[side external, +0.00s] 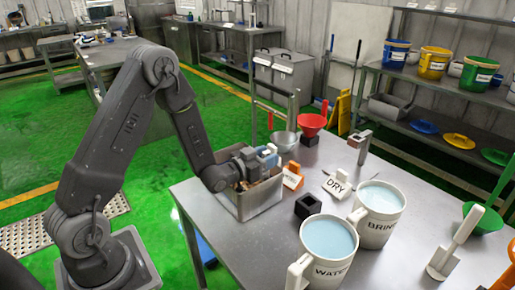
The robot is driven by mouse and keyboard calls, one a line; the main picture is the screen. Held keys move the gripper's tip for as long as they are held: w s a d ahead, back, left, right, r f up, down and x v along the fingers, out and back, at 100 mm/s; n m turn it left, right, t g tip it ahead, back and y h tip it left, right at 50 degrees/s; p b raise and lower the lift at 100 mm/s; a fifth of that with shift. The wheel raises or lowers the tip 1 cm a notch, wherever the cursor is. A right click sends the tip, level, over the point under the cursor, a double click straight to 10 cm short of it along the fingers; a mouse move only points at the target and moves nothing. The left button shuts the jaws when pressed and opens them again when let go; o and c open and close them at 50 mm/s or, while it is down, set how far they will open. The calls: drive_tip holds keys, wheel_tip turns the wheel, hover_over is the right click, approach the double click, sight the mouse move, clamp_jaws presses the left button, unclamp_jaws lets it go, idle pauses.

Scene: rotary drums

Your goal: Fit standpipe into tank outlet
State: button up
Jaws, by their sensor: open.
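Two white tubs with handles hold pale blue liquid: one marked WATER (327,262) at the front and one marked BRINE (378,228) behind it to the right. I cannot tell which part is the tank outlet, and no piece shows clearly as the standpipe. An upright white piece on a base (447,252) stands at the right, and a grey post-like piece (363,145) stands farther back. My gripper (268,160) is open over the grey bin (240,208), at its back right side. Brownish items in the bin are partly hidden by my gripper; its fingertips are hard to make out.
A small black block (307,207) sits in front of the DRY sign (337,188). An orange sign (292,176), a metal bowl (285,143) and a red funnel (312,124) stand behind. A green funnel (482,219) is at the right edge.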

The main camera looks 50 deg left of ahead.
wheel_tip(320, 180, up, 4)
drive_tip(key=shift+f, duration=0.15)
drive_tip(key=s+a+r, duration=0.7)
drive_tip(key=a, duration=0.2)
drive_tip(key=shift+a, duration=0.2)
drive_tip(key=shift+r, duration=0.1)
drive_tip(key=s+d+r+g+y, duration=0.1)
drive_tip(key=s+d+r+g, duration=0.1)
drive_tip(key=d+g, duration=0.1)
drive_tip(key=s+d+r+n+g+y, duration=0.1)
drive_tip(key=s+d+r+g+y, duration=0.1)
drive_tip(key=d, duration=0.3)
drive_tip(key=shift+s+r+g, duration=0.3)
drive_tip(key=shift+s+g, duration=0.05)
drive_tip(key=shift+g, duration=0.15)
drive_tip(key=shift+o, duration=0.3)
drive_tip(key=s+d+g+h, duration=0.1)
drive_tip(key=s+d+g, duration=0.2)
drive_tip(key=s+d, duration=0.2)
drive_tip(key=s+d+m+g+h, duration=0.1)
drive_tip(key=s+d+g+h, duration=0.1)
drive_tip(key=s+d, duration=0.4)
drive_tip(key=s+g, duration=0.1)
drive_tip(key=s, duration=0.4)
drive_tip(key=shift+s+d, duration=0.15)
drive_tip(key=shift+d, duration=0.1)
drive_tip(key=shift+r, duration=0.1)
